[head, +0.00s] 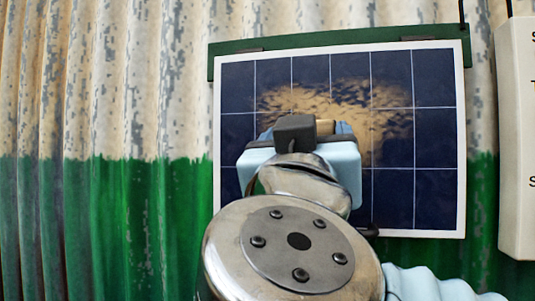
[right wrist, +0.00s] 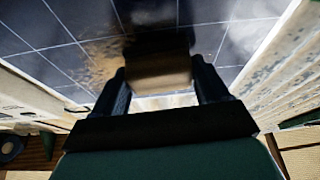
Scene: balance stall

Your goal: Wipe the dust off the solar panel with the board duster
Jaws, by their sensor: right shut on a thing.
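The solar panel (head: 437,190) hangs upright on the corrugated wall in the head view, dark blue with white grid lines and a white frame. A patch of tan dust (head: 385,118) covers its upper middle and right of middle. My right gripper (head: 313,130) is in front of the panel's middle and hides part of it. In the right wrist view the gripper (right wrist: 160,80) is shut on the board duster (right wrist: 160,72), a brown block held between the two fingers. The duster is close to the panel; I cannot tell whether it touches. My left gripper is not in view.
The corrugated wall (head: 110,110) is worn cream above and green below. A green rail (head: 340,39) runs along the panel's top. A cream sign board (head: 517,140) hangs close to the panel's right side. The wall left of the panel is clear.

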